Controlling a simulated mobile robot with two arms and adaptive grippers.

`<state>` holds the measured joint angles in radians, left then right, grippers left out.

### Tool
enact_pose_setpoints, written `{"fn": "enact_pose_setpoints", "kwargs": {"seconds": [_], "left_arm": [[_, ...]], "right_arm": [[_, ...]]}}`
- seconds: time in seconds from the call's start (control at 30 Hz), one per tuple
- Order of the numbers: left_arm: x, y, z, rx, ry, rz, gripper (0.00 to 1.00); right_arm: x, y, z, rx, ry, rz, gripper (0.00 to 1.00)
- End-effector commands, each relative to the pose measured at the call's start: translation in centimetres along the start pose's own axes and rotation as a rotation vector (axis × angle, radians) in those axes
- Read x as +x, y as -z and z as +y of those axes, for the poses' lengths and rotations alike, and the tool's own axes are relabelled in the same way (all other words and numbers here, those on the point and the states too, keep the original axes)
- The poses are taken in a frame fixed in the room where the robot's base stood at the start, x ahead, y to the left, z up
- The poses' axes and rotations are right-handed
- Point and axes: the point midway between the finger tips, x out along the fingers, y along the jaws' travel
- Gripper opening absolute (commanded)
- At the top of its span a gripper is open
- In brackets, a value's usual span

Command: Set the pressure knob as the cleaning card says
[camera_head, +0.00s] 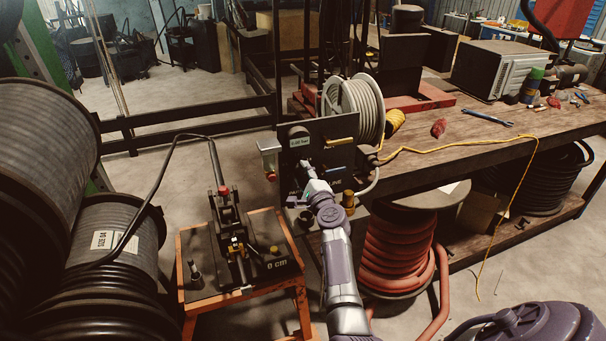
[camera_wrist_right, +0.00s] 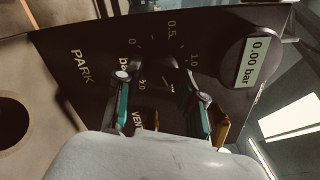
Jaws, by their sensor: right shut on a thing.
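A dark control panel (camera_head: 335,132) stands at the left end of the workbench. It has a display (camera_head: 299,142) that reads 0.00 bar in the wrist view (camera_wrist_right: 258,64). My right gripper (camera_head: 308,168) is at the panel face. In the wrist view its fingers (camera_wrist_right: 163,88) are shut on the dark pressure knob (camera_wrist_right: 168,84), which is partly hidden between them. Scale marks 0, 0.5 and 1.0 show around the knob. The pointer's setting is not clear. PARK and VENT labels show on the panel. I cannot make out a cleaning card. My left gripper is out of view.
An orange stand (camera_head: 190,313) with a crimping device is left of the panel. Large hose drums (camera_head: 115,235) fill the left side. The workbench (camera_head: 470,165) holds a hose reel (camera_head: 356,104), a microwave-like box (camera_head: 497,68) and tools. A red hose coil (camera_head: 395,255) is below.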

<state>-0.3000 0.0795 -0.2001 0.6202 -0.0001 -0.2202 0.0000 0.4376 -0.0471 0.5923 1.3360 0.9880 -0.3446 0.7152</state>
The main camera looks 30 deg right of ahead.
Motion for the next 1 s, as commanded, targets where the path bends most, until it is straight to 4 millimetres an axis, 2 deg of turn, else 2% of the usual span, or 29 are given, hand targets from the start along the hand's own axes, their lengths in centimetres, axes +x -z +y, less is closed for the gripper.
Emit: {"fn": "enact_pose_setpoints", "kwargs": {"seconds": [0.37,0.4,0.5,0.83,1.0], "left_arm": [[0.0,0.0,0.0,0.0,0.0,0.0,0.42],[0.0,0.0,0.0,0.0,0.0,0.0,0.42],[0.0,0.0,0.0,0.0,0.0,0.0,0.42],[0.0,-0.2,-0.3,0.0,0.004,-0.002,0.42],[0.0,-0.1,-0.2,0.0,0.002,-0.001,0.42]], "right_arm": [[-0.1,0.1,0.2,0.002,-0.004,0.001,0.04],[-0.1,0.1,0.2,0.002,-0.004,0.001,0.46],[-0.1,0.1,0.2,0.002,-0.003,0.001,0.62],[-0.2,0.0,0.1,0.001,-0.001,0.0,0.62],[-2.1,0.0,0.2,0.001,-0.002,0.001,0.62]]}}
